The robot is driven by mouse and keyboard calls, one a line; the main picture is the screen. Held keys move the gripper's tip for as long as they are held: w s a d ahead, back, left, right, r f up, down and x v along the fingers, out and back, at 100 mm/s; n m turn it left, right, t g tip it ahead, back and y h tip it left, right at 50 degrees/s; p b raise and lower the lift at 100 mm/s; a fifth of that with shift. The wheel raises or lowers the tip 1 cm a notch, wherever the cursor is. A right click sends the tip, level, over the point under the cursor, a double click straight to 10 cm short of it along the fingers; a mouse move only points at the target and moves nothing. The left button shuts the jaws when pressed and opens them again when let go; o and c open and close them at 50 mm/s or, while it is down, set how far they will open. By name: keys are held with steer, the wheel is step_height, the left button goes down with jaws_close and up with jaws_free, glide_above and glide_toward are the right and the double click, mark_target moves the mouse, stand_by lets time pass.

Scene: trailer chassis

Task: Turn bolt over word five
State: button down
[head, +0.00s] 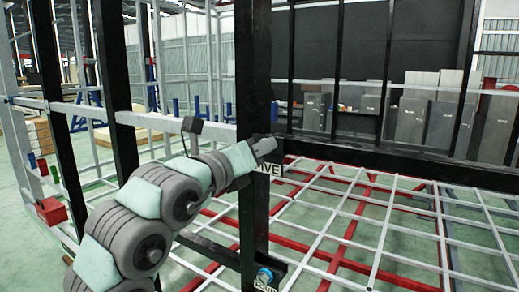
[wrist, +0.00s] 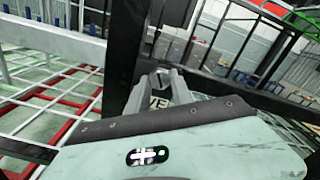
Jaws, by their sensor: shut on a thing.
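A white label (head: 268,168) ending in "IVE" is fixed on the black upright post (head: 253,70) in the head view. Part of this label also shows between my fingers in the wrist view (wrist: 159,103). My gripper (head: 274,147) is at the post, just above the label. In the wrist view its two fingers (wrist: 158,75) close around a small dark bolt at the post. The bolt is mostly hidden by the fingers, and its turn angle cannot be read. In the head view the bolt is hidden behind my gripper.
A blue bolt (head: 264,277) sits lower on the same post, above another partly cut-off label. White and red bars (head: 350,215) form an open grid right of the post. A black horizontal beam (head: 400,165) runs behind it. Grey cabinets (head: 410,120) stand farther back.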

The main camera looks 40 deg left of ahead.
steer(key=shift+s+r, duration=0.1)
steer(key=shift+r, duration=0.1)
steer(key=c, duration=1.6)
jaws_free()
steer(key=o, duration=0.5)
steer(key=shift+f, duration=0.15)
steer(key=v, duration=1)
steer(key=shift+s+p, duration=0.3)
steer(key=shift+s, duration=0.05)
